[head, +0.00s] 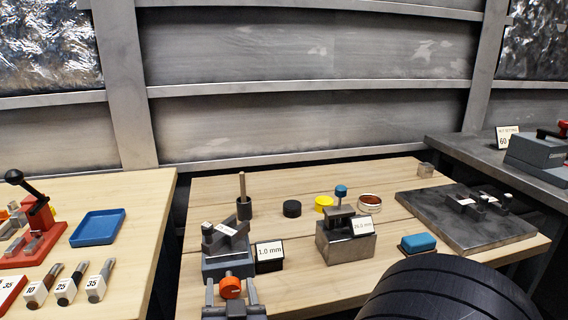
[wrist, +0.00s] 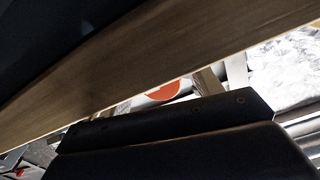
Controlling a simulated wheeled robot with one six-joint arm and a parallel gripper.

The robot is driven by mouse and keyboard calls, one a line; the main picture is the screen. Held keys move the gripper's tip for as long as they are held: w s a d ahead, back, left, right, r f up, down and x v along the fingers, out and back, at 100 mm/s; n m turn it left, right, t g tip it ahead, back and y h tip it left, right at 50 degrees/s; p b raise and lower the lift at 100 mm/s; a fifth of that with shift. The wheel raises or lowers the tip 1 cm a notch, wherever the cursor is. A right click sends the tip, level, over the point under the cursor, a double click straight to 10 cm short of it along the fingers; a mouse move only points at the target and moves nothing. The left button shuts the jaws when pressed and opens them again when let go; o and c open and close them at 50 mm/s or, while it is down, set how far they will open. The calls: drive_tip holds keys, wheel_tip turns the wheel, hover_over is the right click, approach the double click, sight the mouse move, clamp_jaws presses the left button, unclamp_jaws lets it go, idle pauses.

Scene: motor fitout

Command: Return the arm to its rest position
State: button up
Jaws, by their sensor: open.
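My arm shows as a dark, ribbed, rounded link at the lower right of the head view, in front of the bench's front edge. My gripper is not clear in the head view. In the wrist view, a dark plate with small bolts (wrist: 170,125) fills the lower part and looks like part of my gripper; its fingertips cannot be made out. Nothing is seen held. The wrist view is tilted, with a wooden edge (wrist: 130,70) running diagonally and an orange disc (wrist: 163,90) beyond it.
The middle bench (head: 290,295) holds a grey fixture with a 1.0 mm sign (head: 269,251), a metal block fixture (head: 345,246), a blue block (head: 418,243) and a dark plate (head: 475,228). An orange-knobbed device (head: 230,288) stands at its front. A blue tray (head: 98,228) lies on the left bench.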

idle(0.3)
drive_tip(key=shift+s+f, duration=0.1)
drive_tip(key=v, duration=1.1)
drive_tip(key=x, duration=1.1)
drive_tip(key=shift+r, duration=0.25)
drive_tip(key=n+p, duration=0.2)
drive_tip(key=p, duration=0.1)
drive_tip(key=shift+n, duration=0.3)
drive_tip(key=s+d+m+b, duration=0.2)
drive_tip(key=s+m+b, duration=0.1)
drive_tip(key=s+b, duration=0.5)
drive_tip(key=s, duration=0.3)
drive_tip(key=shift+d+f+m, duration=0.25)
drive_tip(key=shift+d+m, duration=0.05)
drive_tip(key=shift+m, duration=0.1)
drive_tip(key=shift+s+r, duration=0.15)
drive_tip(key=shift+s, duration=0.05)
